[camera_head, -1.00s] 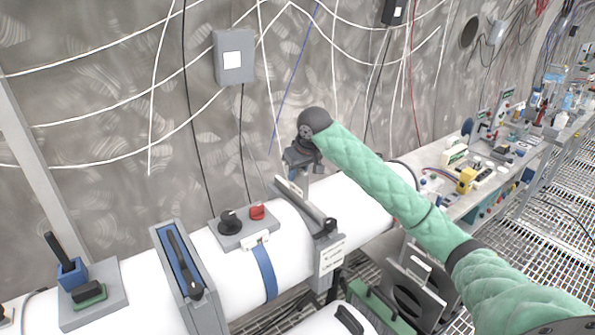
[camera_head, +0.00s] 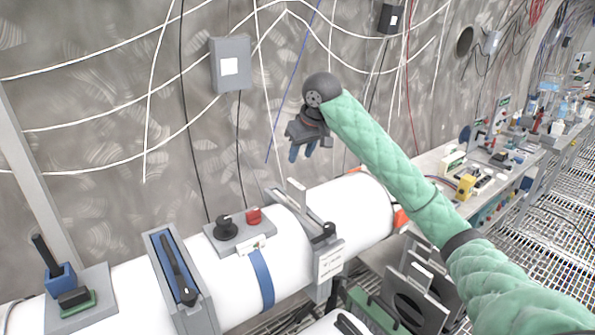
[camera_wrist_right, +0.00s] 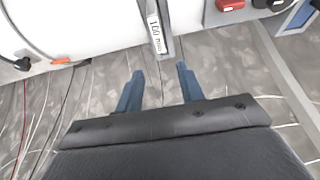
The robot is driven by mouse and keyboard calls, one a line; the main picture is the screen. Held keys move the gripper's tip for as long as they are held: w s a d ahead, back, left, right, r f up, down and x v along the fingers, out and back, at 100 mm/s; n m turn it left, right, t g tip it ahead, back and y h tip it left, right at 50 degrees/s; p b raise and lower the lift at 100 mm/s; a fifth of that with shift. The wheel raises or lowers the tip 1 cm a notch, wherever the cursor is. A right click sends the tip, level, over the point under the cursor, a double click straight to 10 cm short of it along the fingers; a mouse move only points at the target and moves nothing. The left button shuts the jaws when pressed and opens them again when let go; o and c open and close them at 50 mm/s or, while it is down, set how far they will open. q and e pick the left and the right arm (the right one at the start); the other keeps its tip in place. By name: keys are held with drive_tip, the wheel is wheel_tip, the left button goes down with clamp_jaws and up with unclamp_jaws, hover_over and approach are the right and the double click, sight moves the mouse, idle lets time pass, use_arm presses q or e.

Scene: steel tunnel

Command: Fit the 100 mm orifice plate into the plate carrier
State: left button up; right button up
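The orifice plate shows as a pale upright tab (camera_head: 297,191) standing out of the top of the grey plate carrier (camera_head: 331,262) on the white pipe. In the right wrist view the tab (camera_wrist_right: 155,34) reads "100 mm" and sits in the carrier's slot; the plate's lower part is hidden inside, so I cannot tell how deep it sits. My right gripper (camera_head: 302,152) is above and apart from the tab, near the wall. In the right wrist view its two blue fingers (camera_wrist_right: 160,76) are spread with nothing between them. My left gripper is not in view.
A black clamp knob (camera_head: 324,233) sits on the carrier's near side. A small panel with a red knob (camera_head: 254,216) is left of it, then a blue-inset frame (camera_head: 205,316). Grey plates stand in a rack (camera_head: 425,285) below right. Cables hang along the wall.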

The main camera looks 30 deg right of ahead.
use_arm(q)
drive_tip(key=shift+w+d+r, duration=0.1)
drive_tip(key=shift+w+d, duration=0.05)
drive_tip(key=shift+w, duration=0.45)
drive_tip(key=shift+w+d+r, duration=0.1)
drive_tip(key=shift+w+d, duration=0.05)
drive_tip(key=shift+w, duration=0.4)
use_arm(e)
drive_tip(key=shift+v, duration=1.85)
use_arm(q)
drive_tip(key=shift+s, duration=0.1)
use_arm(e)
drive_tip(key=shift+f, duration=0.1)
